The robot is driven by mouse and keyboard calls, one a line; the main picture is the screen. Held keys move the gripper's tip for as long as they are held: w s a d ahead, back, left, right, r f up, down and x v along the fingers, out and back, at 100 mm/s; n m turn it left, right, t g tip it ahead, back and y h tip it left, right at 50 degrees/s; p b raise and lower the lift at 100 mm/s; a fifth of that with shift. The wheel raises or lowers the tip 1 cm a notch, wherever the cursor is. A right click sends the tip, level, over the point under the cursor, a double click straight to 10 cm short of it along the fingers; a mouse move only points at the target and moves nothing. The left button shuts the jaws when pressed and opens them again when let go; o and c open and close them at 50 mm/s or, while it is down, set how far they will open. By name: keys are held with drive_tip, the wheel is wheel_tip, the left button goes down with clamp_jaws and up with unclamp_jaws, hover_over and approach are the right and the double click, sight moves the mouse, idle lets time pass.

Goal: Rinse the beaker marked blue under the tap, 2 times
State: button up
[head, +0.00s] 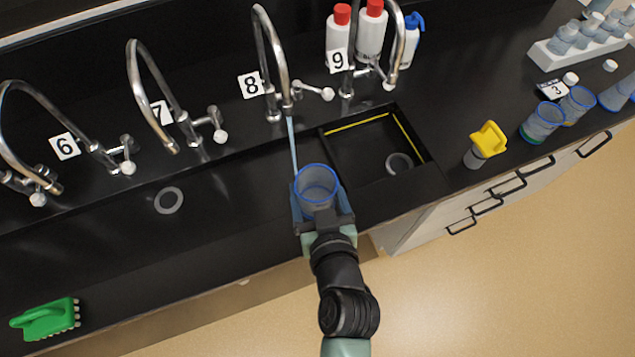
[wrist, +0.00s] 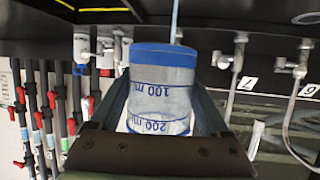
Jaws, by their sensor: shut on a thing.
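My gripper (head: 318,212) is shut on the blue-marked beaker (head: 316,185), a clear beaker with a blue rim. The beaker is held over the front of the sink, its open top facing up. The wrist view, which is upside down, shows the beaker (wrist: 160,90) between the fingers, with a blue band and blue 100 and 200 ml marks. Tap 8 (head: 272,60) is running. Its thin water stream (head: 292,145) comes down by the beaker's far left edge. In the wrist view the stream (wrist: 175,20) shows past the beaker's base, behind it.
Taps 6 and 7 (head: 150,95) stand to the left, tap 9 (head: 390,50) to the right. A yellow-edged basin (head: 375,150) is right of the beaker. A yellow-topped item (head: 488,142) and other beakers (head: 543,122) stand on the right counter. A green brush (head: 48,318) lies front left.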

sight(309, 185)
drive_tip(key=x, duration=0.4)
drive_tip(key=a+b+x, duration=0.1)
drive_tip(key=x, duration=0.1)
drive_tip(key=shift+s, duration=0.1)
drive_tip(key=w+a, duration=0.2)
drive_tip(key=w, duration=0.4)
drive_tip(key=shift+s+d, duration=0.1)
drive_tip(key=shift+s, duration=0.05)
idle(1.0)
drive_tip(key=s, duration=0.2)
drive_tip(key=s+d, duration=0.1)
drive_tip(key=s, duration=0.1)
drive_tip(key=s+d, duration=0.1)
drive_tip(key=s, duration=0.1)
drive_tip(key=shift+s, duration=0.35)
drive_tip(key=shift+d+p+v, duration=0.15)
drive_tip(key=shift+d+v, duration=0.1)
drive_tip(key=shift+v, duration=1)
drive_tip(key=shift+d+p+v, duration=0.1)
drive_tip(key=shift+d+v, duration=0.15)
drive_tip(key=shift+v, duration=1)
drive_tip(key=shift+d+p+v, duration=0.15)
drive_tip(key=shift+d+v, duration=0.05)
drive_tip(key=shift+v, duration=1.05)
drive_tip(key=shift+w, duration=0.15)
